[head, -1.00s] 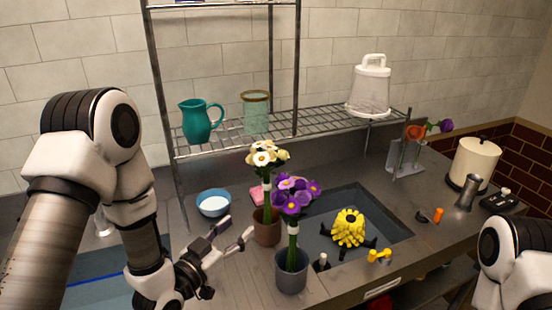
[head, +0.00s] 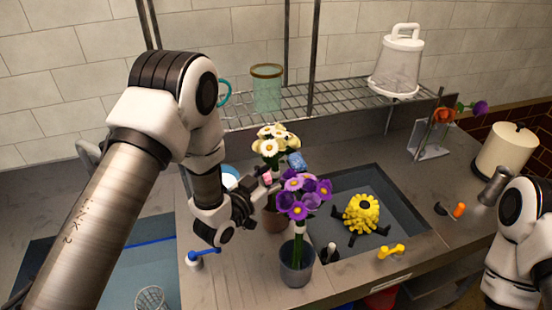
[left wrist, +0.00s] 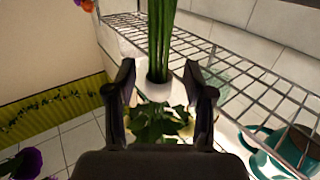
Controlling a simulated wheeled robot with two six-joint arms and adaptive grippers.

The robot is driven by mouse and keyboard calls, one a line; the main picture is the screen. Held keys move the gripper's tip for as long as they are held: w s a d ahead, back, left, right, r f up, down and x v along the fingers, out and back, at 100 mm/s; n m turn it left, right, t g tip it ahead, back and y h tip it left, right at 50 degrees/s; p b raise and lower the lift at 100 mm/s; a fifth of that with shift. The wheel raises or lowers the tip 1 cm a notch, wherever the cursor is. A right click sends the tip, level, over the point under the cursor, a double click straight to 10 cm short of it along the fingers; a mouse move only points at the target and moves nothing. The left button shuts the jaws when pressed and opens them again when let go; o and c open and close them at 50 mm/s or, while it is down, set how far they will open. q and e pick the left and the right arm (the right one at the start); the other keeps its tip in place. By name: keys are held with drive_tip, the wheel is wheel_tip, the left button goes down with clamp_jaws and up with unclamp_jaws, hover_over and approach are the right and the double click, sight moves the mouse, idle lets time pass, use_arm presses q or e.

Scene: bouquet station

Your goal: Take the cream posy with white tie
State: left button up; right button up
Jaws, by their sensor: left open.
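The cream posy (head: 277,137) stands in a brown pot (head: 274,221) behind the purple posy. In the left wrist view its white tie (left wrist: 157,90) lies between my left gripper's two fingers, with green stems above it and leaves and pale blooms below it. My left gripper (head: 268,181) is open around the tie, with a gap visible on each side in the wrist view. In the head view the purple blooms and the gripper partly hide the tie and stems. My right gripper is out of view.
The purple posy (head: 302,193) in a grey pot (head: 296,264) stands close in front of the gripper. A sink (head: 398,208) holding a yellow flower-like object (head: 361,213) is to the right. A wire shelf (head: 345,99) with a glass jar (head: 267,88) is behind.

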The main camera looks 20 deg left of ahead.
use_arm(q)
drive_tip(key=shift+s+r, duration=0.1)
drive_tip(key=shift+s, duration=0.1)
drive_tip(key=shift+c, duration=1.1)
drive_tip(key=shift+s+r, duration=0.1)
drive_tip(key=shift+s, duration=0.05)
drive_tip(key=c, duration=0.5)
clamp_jaws()
